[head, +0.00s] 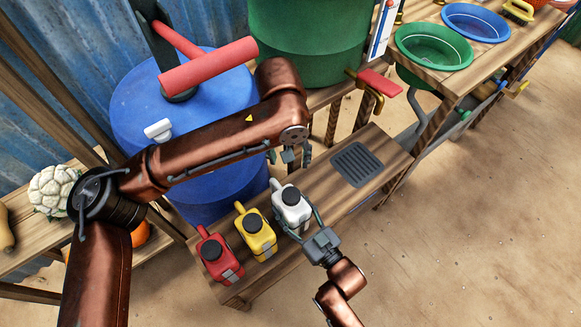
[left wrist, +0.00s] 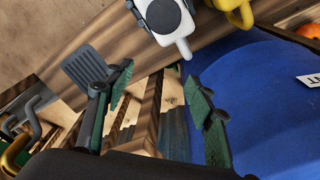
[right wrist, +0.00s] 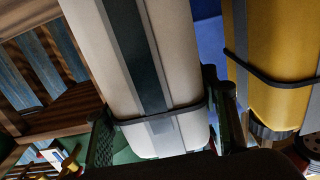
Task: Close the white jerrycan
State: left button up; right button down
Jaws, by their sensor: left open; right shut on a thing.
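The white jerrycan (head: 290,216) stands upright on the wooden bench, the rightmost of a row of three. A round black cap (head: 291,195) sits on its top; I cannot tell whether it is tight. The cap shows at the top edge of the left wrist view (left wrist: 165,14). My right gripper (head: 303,222) is shut around the white jerrycan's body, which fills the middle of the right wrist view (right wrist: 140,75). My left gripper (head: 289,157) is open and empty, beyond the white jerrycan near the bench's far edge. Its two fingers are apart in the left wrist view (left wrist: 162,98).
A yellow jerrycan (head: 257,243) stands close beside the white one, with a red jerrycan (head: 219,265) further left. A black drain grate (head: 357,164) lies on the bench's right. A blue barrel (head: 200,205) stands behind, below my left arm. A brass tap (head: 368,92) juts from the green barrel (head: 310,50).

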pick_arm(q)
jog(key=shift+s+a+f+n+g+y, duration=0.15)
jog(key=shift+s+a+n+g, duration=0.2)
jog(key=shift+s, duration=0.3)
jog(key=shift+s+a+f+n+g+y, duration=0.15)
jog(key=shift+s+a+g, duration=0.2)
jog(key=shift+s+a, duration=0.2)
jog(key=shift+a, duration=0.1)
